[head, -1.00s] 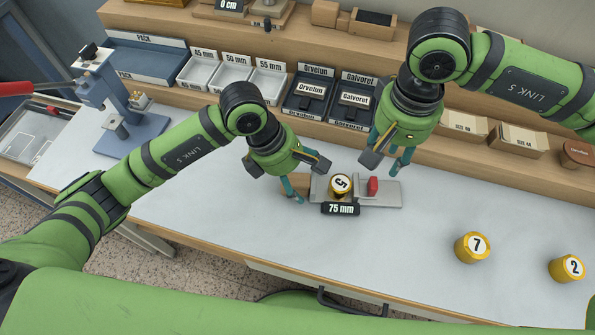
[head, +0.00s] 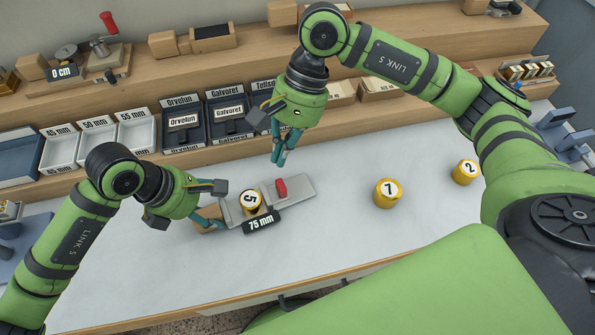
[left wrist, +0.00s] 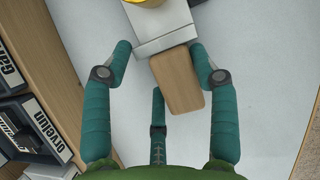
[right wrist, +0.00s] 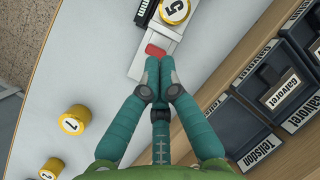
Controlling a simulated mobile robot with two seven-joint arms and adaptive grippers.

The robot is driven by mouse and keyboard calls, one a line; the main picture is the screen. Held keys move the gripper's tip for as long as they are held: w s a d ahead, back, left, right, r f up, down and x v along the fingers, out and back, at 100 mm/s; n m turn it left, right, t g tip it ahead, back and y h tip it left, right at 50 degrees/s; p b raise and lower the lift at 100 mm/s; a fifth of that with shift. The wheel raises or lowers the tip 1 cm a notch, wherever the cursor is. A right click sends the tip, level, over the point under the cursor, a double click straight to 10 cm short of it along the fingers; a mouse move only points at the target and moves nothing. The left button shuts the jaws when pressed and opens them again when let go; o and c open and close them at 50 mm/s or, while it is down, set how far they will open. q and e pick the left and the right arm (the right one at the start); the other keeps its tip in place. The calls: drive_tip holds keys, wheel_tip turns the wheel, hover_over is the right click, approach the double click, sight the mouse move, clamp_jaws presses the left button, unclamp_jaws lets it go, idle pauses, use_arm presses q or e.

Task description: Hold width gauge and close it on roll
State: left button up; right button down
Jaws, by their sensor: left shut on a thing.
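The width gauge (head: 303,186) lies on the table, with a grey metal body, a wooden handle (left wrist: 179,78), a red knob (head: 281,187) and a "75 mm" sign (head: 262,222). The yellow roll marked 5 (head: 250,200) sits upright on it, between its grey parts; whether they touch it I cannot tell. My left gripper (head: 212,214) is shut on the wooden handle, with fingers at both sides of it in the left wrist view (left wrist: 160,62). My right gripper (head: 279,160) is shut and empty, fingertips together just behind the red knob; it also shows in the right wrist view (right wrist: 160,65).
Yellow rolls marked 7 (head: 388,193) and 2 (head: 466,172) stand to the right on the table. Dark labelled trays (head: 184,124) and white trays (head: 98,141) line the back shelf. The front of the table is clear.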

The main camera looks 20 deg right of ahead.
use_arm(q)
drive_tip(key=shift+s+a+f, duration=0.15)
drive_tip(key=shift+f, duration=0.15)
use_arm(e)
drive_tip(key=d+f+m+t+y, duration=0.2)
drive_tip(key=d+m+y, duration=0.2)
drive_tip(key=d+m, duration=0.9)
drive_tip(key=n, duration=0.1)
approach(275, 191)
drive_tip(key=d+f, duration=0.1)
drive_tip(key=f, duration=0.1)
drive_tip(key=d+f, duration=0.1)
drive_tip(key=shift+s+d+f, duration=0.1)
drive_tip(key=shift+d+f, duration=0.05)
drive_tip(key=shift+f, duration=0.25)
drive_tip(key=shift+a, duration=1.85)
drive_tip(key=shift+a, duration=0.1)
